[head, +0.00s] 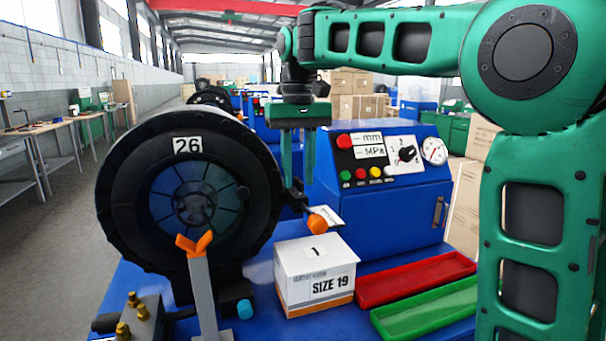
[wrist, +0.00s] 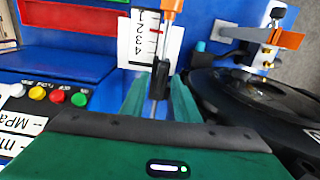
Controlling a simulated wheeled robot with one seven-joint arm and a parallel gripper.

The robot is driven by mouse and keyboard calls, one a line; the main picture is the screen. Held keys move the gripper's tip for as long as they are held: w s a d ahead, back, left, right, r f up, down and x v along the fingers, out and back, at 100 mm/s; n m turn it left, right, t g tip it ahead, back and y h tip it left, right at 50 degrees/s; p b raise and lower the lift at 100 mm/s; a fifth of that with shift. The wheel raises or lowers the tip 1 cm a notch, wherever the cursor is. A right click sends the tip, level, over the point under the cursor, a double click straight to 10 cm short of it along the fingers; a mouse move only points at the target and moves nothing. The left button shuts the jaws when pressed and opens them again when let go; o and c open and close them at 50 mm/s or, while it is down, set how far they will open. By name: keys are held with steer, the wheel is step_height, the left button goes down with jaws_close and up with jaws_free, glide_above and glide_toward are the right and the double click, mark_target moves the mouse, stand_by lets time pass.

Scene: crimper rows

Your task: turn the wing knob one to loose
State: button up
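An orange knob (head: 323,220) sits at the end of a dark rod (head: 300,195) beside the crimper head. Its edge also shows at the top of the wrist view (wrist: 170,5). A second orange piece (head: 194,243), V-shaped like two wings, tops a grey post in front of the crimper; I cannot tell which one the task calls wing knob one. My gripper (head: 297,184) points down over the rod. In the wrist view its two green fingers (wrist: 160,85) stand apart, with the rod's black part (wrist: 160,74) showing between them. I see no contact.
The round black crimper head (head: 118,200) marked 26 stands left of my gripper. A blue control box (head: 400,215) stands right. A white scale card (wrist: 135,40) lies by the rod. A SIZE 19 box (head: 315,262), a red tray (head: 415,281) and a green tray (head: 425,312) occupy the blue bench.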

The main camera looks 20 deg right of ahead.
mark_target(299, 179)
step_height(299, 179, up, 7)
steer(key=shift+w+r, duration=0.1)
steer(key=shift+r, duration=0.05)
stand_by(0.4)
steer(key=s+d+f+m, duration=0.4)
steer(key=s+d+f, duration=1)
steer(key=d+f, duration=0.2)
steer(key=s+d+f+m, duration=0.1)
steer(key=s+d+f, duration=0.1)
steer(key=s+f, duration=0.5)
steer(key=s+d+f+m, duration=0.1)
steer(key=s+d+f, duration=0.1)
steer(key=s+f, duration=0.6)
steer(key=s, duration=0.2)
steer(key=shift+s+m, duration=0.3)
